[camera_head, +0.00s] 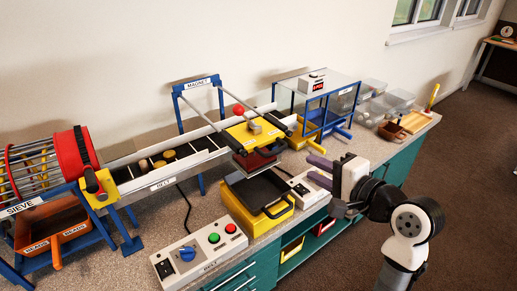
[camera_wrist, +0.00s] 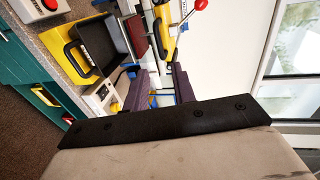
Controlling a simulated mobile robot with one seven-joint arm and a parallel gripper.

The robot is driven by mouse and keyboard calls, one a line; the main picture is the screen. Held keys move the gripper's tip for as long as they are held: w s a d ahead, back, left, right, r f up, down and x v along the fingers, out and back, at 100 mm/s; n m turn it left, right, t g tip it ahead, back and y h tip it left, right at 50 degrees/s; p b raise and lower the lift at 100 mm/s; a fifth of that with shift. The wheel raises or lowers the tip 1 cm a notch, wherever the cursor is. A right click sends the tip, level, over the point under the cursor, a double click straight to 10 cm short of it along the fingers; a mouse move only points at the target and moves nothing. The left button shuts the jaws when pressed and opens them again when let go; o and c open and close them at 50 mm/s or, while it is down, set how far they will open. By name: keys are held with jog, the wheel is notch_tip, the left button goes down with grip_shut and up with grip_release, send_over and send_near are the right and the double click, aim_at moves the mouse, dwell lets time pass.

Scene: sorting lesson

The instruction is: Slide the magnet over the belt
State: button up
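A red ball knob (camera_head: 239,109) stands at the carriage. The belt (camera_head: 148,187) runs behind it, with several round pieces on its left part. My gripper (camera_head: 308,167) is right of the carriage, apart from it, with its purple fingers spread and empty. The wrist view shows the finger gap (camera_wrist: 160,76), the carriage (camera_wrist: 162,32), and the knob (camera_wrist: 201,4) beyond.
The yellow tray (camera_head: 239,206) stands below the magnet. A button box (camera_head: 196,252) is in front, another box (camera_head: 305,190) beside the tray. The sieve drum (camera_head: 75,165) is at left. A blue-framed clear case (camera_head: 342,92) and clear bins (camera_head: 395,101) stand at right.

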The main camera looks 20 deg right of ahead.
aim_at(279, 151)
jog(key=p+x, duration=0.3)
jog(key=x, duration=1)
jog(key=shift+w+f, duration=0.15)
jog(key=shift+w, duration=0.15)
grip_shut()
